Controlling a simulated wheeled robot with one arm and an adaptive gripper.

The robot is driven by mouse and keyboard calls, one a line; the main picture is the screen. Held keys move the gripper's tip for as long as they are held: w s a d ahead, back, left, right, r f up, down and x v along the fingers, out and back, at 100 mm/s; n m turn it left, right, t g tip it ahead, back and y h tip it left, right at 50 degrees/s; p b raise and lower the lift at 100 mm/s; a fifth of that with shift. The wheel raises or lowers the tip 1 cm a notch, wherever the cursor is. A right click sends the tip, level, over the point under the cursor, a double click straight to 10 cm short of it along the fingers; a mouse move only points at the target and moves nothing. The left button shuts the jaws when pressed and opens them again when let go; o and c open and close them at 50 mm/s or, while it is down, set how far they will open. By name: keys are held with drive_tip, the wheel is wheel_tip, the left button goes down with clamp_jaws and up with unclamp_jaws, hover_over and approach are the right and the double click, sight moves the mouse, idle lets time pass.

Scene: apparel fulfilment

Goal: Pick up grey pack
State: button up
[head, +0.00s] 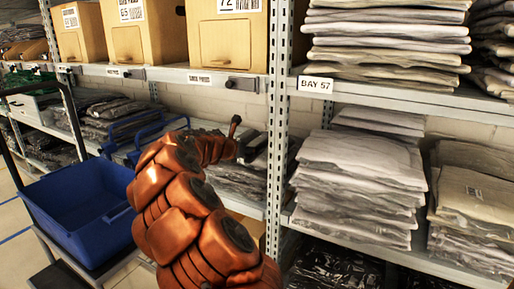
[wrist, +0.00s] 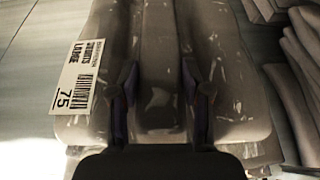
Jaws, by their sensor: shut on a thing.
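A grey pack (wrist: 235,105) in clear plastic fills the middle of the wrist view. It has a white label (wrist: 80,75) with a barcode and the number 75 on its left side. My gripper (wrist: 160,100) is over the pack, with its two fingers pinching a raised fold of it between them. In the head view my gripper (head: 250,148) is at the shelf left of the upright, mostly hidden behind my orange arm. A stack of grey packs (head: 240,178) shows beside it; I cannot tell the held pack apart there.
A shelf upright (head: 277,120) stands just right of my gripper. The shelf with cardboard bins (head: 228,45) is above it. Tall pack stacks (head: 360,180) fill the right bay. A blue tote (head: 80,205), empty where visible, stands on a cart at the left.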

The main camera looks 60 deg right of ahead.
drive_tip(key=c, duration=0.4)
drive_tip(key=shift+r, duration=0.15)
drive_tip(key=shift+w+r+p, duration=0.25)
drive_tip(key=shift+r+p, duration=0.25)
drive_tip(key=shift+p, duration=0.25)
drive_tip(key=r+p, duration=0.1)
drive_tip(key=r, duration=0.1)
drive_tip(key=r+p, duration=0.1)
drive_tip(key=r, duration=0.1)
drive_tip(key=r+p, duration=0.1)
drive_tip(key=r, duration=0.1)
drive_tip(key=shift+w+r+p, duration=0.15)
drive_tip(key=shift+w+p, duration=0.1)
drive_tip(key=shift+p, duration=0.05)
drive_tip(key=shift+w+a+f+p, duration=0.15)
drive_tip(key=shift+w+p, duration=0.8)
drive_tip(key=shift+w, duration=2.2)
drive_tip(key=shift+w+a+p, duration=0.15)
drive_tip(key=shift+w+p, duration=0.8)
drive_tip(key=shift+w, duration=2.25)
drive_tip(key=shift+w+a+f+p, duration=0.15)
drive_tip(key=shift+w+p, duration=0.8)
drive_tip(key=shift+w, duration=2.2)
